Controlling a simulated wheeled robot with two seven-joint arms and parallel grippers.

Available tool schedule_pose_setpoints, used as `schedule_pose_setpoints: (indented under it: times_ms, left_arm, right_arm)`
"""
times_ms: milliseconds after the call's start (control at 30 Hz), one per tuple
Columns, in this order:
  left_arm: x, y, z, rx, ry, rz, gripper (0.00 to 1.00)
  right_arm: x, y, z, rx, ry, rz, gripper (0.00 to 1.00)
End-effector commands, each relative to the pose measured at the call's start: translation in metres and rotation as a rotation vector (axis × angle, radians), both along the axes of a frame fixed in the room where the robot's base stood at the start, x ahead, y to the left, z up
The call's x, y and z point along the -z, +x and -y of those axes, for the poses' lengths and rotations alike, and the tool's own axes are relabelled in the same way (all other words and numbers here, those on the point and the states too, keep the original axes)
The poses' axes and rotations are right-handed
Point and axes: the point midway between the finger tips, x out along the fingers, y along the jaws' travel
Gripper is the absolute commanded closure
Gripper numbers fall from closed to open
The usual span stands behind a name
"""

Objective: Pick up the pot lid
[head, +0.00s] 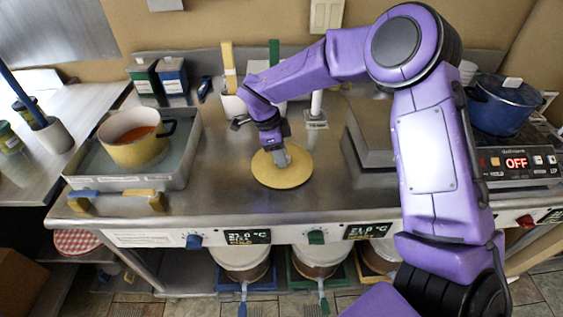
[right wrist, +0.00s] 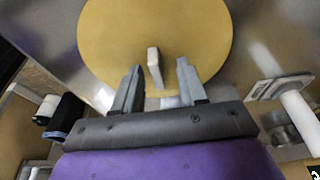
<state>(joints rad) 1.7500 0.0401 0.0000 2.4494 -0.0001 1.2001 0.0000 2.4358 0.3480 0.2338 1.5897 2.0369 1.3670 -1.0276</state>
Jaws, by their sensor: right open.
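The pot lid (head: 298,178) is a flat round yellow disc lying on the middle of the steel counter. In the right wrist view the lid (right wrist: 110,35) fills the top centre, with a pale upright bar-shaped knob (right wrist: 154,66). My right gripper (head: 281,160) is over the lid. Its two fingers (right wrist: 158,75) are open, one on each side of the knob, with gaps visible. A yellow pot (head: 134,152) with orange contents stands uncovered in a steel tray at the left. My left gripper is not in view.
The steel tray (head: 188,160) is left of the lid. A grey box (head: 371,140) stands to its right. A white post (head: 316,105) and a utensil holder (head: 232,103) stand behind. A blue pot (head: 503,108) sits on the stove at the right. The counter around the lid is clear.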

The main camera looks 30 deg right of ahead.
Motion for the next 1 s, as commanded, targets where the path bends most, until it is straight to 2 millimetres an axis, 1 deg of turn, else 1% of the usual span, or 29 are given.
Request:
schedule_pose_setpoints:
  times_ms: [100, 133, 167, 200, 233, 267, 567, 667, 767, 867, 967, 1000]
  left_arm:
    - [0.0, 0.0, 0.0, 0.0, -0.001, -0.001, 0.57]
    - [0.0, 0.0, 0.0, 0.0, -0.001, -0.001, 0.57]
    - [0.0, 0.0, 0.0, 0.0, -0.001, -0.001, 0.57]
    - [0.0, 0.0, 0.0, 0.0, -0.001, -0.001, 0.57]
    - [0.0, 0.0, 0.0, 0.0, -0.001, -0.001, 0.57]
    - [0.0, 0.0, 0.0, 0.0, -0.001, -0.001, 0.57]
    - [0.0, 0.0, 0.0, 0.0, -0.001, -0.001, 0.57]
    - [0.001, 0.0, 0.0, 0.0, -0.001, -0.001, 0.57]
    - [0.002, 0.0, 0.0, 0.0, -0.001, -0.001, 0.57]
    - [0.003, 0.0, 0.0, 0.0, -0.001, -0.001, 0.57]
    - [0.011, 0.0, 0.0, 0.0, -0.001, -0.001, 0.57]
    - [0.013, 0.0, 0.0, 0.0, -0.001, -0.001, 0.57]
  right_arm:
    - [0.0, 0.0, 0.0, 0.0, 0.001, 0.001, 0.58]
    - [-0.001, 0.0, 0.0, 0.0, 0.001, 0.001, 0.65]
    - [-0.001, 0.0, 0.0, 0.0, 0.001, 0.001, 0.75]
    - [-0.001, 0.0, 0.0, 0.0, 0.001, 0.001, 0.88]
    - [-0.001, 0.0, 0.0, 0.0, 0.001, 0.001, 0.98]
    - [-0.001, 0.0, 0.0, 0.0, 0.001, 0.001, 1.0]
    - [-0.001, 0.0, 0.0, -0.001, 0.001, 0.0, 1.0]
    - [-0.004, 0.0, 0.0, -0.001, 0.0, 0.001, 1.0]
    - [-0.016, 0.001, -0.001, -0.002, 0.001, 0.004, 1.0]
    - [-0.035, 0.0, -0.001, -0.001, 0.002, 0.006, 1.0]
    - [-0.059, -0.018, -0.016, -0.004, 0.003, 0.008, 1.0]
    - [-0.071, -0.026, -0.022, -0.004, 0.003, 0.008, 1.0]
